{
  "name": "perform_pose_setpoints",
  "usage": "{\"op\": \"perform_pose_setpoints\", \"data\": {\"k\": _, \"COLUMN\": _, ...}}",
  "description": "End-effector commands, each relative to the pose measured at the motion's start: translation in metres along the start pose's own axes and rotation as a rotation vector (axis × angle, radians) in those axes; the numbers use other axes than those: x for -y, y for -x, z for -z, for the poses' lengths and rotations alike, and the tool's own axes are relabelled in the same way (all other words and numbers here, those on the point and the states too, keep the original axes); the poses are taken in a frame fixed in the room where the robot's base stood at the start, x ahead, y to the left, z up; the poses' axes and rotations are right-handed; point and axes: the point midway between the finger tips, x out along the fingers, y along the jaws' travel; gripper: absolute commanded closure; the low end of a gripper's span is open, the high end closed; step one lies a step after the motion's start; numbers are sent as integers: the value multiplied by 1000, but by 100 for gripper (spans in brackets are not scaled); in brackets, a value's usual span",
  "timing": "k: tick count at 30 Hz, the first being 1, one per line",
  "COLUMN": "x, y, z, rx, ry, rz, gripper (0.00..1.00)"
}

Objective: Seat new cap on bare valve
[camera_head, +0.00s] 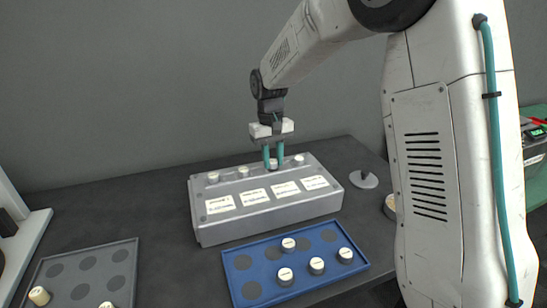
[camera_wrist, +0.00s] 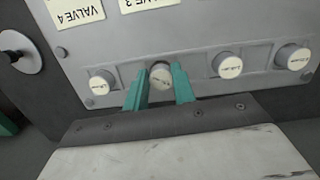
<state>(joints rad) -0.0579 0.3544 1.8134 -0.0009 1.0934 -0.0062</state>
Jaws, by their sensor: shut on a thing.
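A grey valve block (camera_head: 265,222) stands on the dark table with a row of pale round caps along its back and valve labels in front. My gripper (camera_head: 273,160) points down over the third valve position from the left. In the wrist view its teal fingers (camera_wrist: 160,90) are shut on a white-topped cap (camera_wrist: 160,77) at the position behind the VALVE 3 label. The other positions each show a pale cap, such as the end one beside it (camera_wrist: 102,83) and the neighbour (camera_wrist: 228,65). Whether the held cap touches the valve stem is hidden.
A blue tray (camera_head: 267,274) in front holds several dark-sided, white-topped caps (camera_head: 317,266) and some empty recesses. A grey tray (camera_head: 70,278) at the left holds cream caps (camera_head: 39,296). A grey disc with a knob (camera_head: 364,179) lies right of the block.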

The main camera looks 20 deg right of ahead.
Motion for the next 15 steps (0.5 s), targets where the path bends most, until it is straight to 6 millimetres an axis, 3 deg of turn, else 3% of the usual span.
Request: {"op": "perform_pose_setpoints", "data": {"k": 15, "x": 0, "y": -7, "z": 1, "rx": 1, "ry": 0, "rz": 0, "gripper": 92}}
